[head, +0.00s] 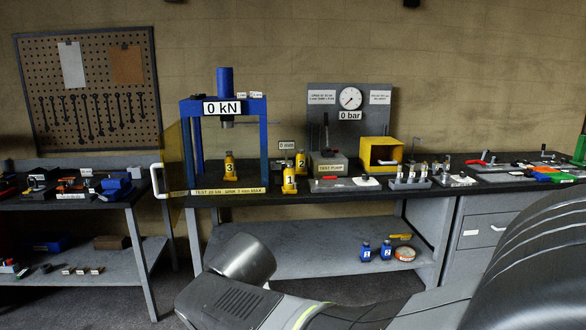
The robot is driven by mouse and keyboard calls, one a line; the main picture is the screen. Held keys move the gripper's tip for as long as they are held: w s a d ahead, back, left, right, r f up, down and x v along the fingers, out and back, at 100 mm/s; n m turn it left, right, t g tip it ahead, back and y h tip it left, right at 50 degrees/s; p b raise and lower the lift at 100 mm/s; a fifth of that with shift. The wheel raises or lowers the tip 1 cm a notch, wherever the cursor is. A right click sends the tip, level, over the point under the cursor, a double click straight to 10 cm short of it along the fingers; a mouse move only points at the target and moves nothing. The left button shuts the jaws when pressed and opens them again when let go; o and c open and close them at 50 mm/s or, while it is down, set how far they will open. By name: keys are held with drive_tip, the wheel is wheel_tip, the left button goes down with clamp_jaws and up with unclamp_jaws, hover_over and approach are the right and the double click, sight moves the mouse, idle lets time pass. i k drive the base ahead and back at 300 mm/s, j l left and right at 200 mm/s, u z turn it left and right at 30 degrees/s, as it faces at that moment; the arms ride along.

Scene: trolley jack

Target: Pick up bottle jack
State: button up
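Three small yellow bottle jacks with number labels stand upright on the dark bench top. Jack 1 (289,173) is near the front edge, in front of the gap between the press and the test pump. Jack 2 (301,163) is behind it and to the right. Jack 3 (229,166) stands inside the blue press frame (264,140), under its ram. My arm's grey links cross the lower foreground, apart from the jacks. My gripper's fingers do not show.
A yellow-edged clear guard (172,160) stands at the press's left. The test pump (328,165), a yellow box (379,151) and small fittings are to the right. Two blue bottles (386,250) and a round tin (405,254) sit on the lower shelf. Another bench (100,202) is at left.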

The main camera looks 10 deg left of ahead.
sight(231, 174)
drive_tip(key=i+j+z, duration=0.15)
drive_tip(key=i+j, duration=0.3)
drive_tip(key=i+j+z, duration=0.2)
drive_tip(key=i+j, duration=0.25)
drive_tip(key=i+j+z, duration=0.15)
drive_tip(key=i+j, duration=0.3)
drive_tip(key=j, duration=0.25)
drive_tip(key=i+j, duration=0.3)
drive_tip(key=j, duration=0.15)
drive_tip(key=i+j, duration=0.35)
drive_tip(key=j, duration=0.15)
drive_tip(key=i+j, duration=0.3)
drive_tip(key=j, duration=0.15)
drive_tip(key=i+j, duration=0.3)
drive_tip(key=j, duration=0.2)
